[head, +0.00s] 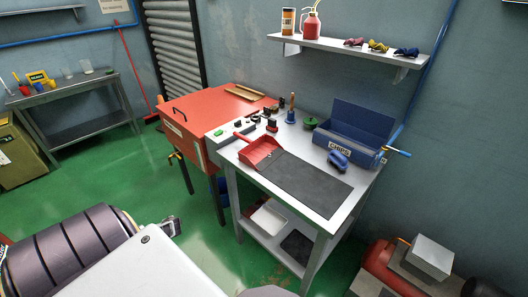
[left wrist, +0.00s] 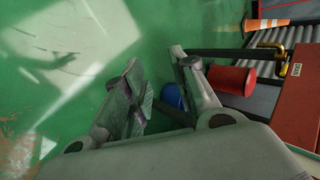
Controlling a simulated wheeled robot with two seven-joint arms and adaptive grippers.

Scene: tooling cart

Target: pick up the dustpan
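The red dustpan (head: 262,154) lies on the grey tooling cart (head: 337,205), near its left end, with its handle pointing to the back left. It lies by the edge of a dark mat. My left gripper (head: 172,227) is low in front of the red cabinet, well to the left of the dustpan and below the cart top. In the left wrist view my left gripper (left wrist: 158,75) has its fingers apart, with nothing between them. The dustpan does not show in the left wrist view. My right gripper is not in view.
A dark mat (head: 308,184), a blue toolbox (head: 350,135), a blue clamp-like item (head: 338,160) and several small tools share the cart top. The red cabinet (head: 210,112) adjoins it on the left. A wall shelf (head: 345,46) hangs above. Green floor is open in front.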

